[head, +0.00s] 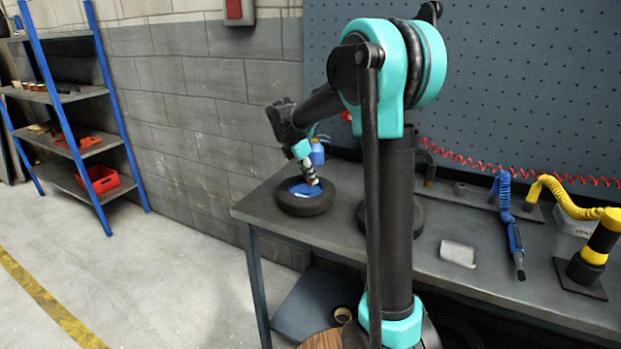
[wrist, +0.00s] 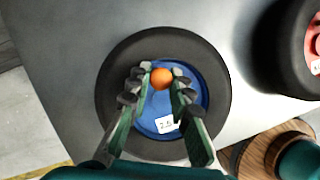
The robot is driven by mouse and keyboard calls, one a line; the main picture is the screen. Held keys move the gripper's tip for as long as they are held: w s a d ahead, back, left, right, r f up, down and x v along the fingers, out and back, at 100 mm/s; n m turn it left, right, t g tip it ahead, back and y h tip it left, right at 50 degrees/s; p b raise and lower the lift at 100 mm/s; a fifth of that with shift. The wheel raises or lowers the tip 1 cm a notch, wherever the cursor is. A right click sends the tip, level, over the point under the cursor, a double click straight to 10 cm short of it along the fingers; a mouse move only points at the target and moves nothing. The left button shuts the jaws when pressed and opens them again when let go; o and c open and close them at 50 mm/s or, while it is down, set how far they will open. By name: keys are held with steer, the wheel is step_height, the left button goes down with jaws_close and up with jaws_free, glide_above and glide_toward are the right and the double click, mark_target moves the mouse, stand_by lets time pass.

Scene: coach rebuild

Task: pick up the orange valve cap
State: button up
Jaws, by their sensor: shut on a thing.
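The orange valve cap (wrist: 161,78) shows as a small round ball in the wrist view, over the blue hub (wrist: 205,97) of a black tire (wrist: 112,82). My gripper (wrist: 160,84) has its two fingers on either side of the cap and is shut on it. Whether the cap touches the hub or is clear of it, I cannot tell. In the head view, my gripper (head: 311,181) points down over the same tire (head: 305,207), which lies flat on the left end of the workbench. The cap is too small there to make out clearly.
A second tire with a red hub (wrist: 309,45) lies to the right in the wrist view. The grey workbench (head: 440,235) also holds a white block (head: 458,254), a blue coiled-hose tool (head: 507,225) and a yellow one (head: 600,238).

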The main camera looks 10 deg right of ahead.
steer(key=shift+r, duration=0.15)
step_height(320, 180, up, 24)
stand_by(0.8)
steer(key=shift+s+f, duration=0.1)
steer(key=shift+f, duration=0.1)
